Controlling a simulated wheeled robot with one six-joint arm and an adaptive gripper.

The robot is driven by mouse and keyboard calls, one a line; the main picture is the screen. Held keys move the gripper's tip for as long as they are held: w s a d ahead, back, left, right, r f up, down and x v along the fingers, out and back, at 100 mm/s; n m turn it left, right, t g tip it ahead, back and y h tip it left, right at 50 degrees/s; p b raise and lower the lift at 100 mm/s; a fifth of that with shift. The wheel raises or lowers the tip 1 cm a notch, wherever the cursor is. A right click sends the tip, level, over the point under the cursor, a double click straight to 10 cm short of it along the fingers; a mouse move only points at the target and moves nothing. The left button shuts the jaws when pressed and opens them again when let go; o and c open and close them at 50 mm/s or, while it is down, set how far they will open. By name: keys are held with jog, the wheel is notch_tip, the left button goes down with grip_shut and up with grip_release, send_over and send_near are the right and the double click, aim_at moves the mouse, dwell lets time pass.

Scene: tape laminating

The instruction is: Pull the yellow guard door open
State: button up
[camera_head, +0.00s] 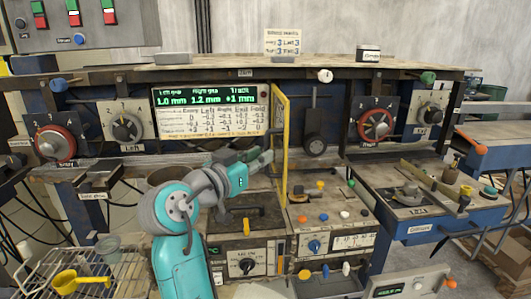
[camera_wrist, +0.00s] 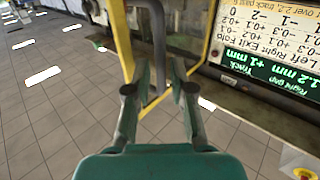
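The yellow guard door (camera_head: 286,150) stands out from the machine front, seen nearly edge-on in the head view, just right of the green-lit display. My gripper (camera_head: 268,158) is at its left side, at about mid-height. In the wrist view the yellow frame (camera_wrist: 121,42) spans the top, with a grey bar handle (camera_wrist: 158,45) on it. My gripper (camera_wrist: 159,90) has its two fingers apart, with the lower part of the handle showing between them, nearer the left finger. I cannot tell whether either finger touches the handle.
A wire rack (camera_head: 95,270) with a yellow scoop (camera_head: 75,281) stands at lower left.

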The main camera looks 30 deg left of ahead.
jog(key=s, duration=0.8)
jog(key=shift+s+a, duration=0.25)
jog(key=shift+a, duration=0.2)
